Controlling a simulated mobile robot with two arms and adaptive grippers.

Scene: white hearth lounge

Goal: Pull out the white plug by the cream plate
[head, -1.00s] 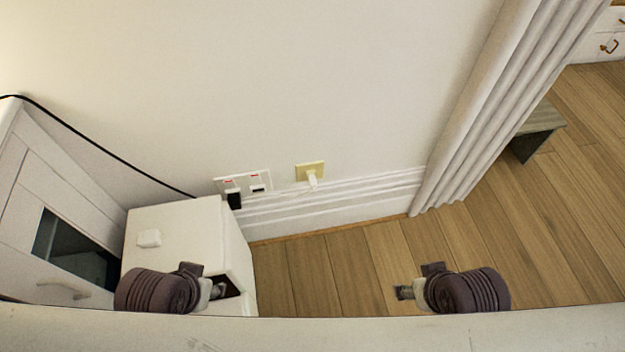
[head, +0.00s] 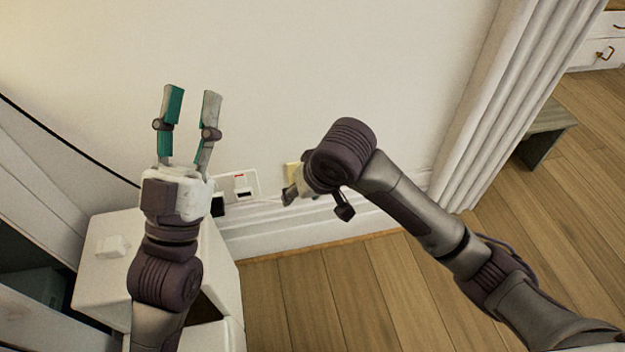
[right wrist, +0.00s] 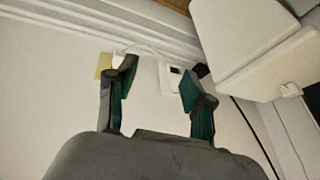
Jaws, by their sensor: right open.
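The cream plate (head: 291,172) is low on the wall in the head view, mostly covered by my right gripper (head: 296,190). The white plug is hidden there. In the right wrist view the cream plate (right wrist: 103,66) and the white plug (right wrist: 117,60) show beside the left-hand fingertip, which partly overlaps them. A white cord runs from the plug toward the right. My right gripper (right wrist: 158,70) is open and empty, with the plug not between its fingers. I cannot tell whether the fingertip touches it. My left gripper (head: 192,92) is open and empty, raised before the wall.
A white socket plate (head: 240,184) with a black plug (head: 217,205) is left of the cream plate. A white cabinet (head: 95,250) stands below my left gripper. A curtain (head: 480,110) hangs at the right. The floor below the skirting is clear.

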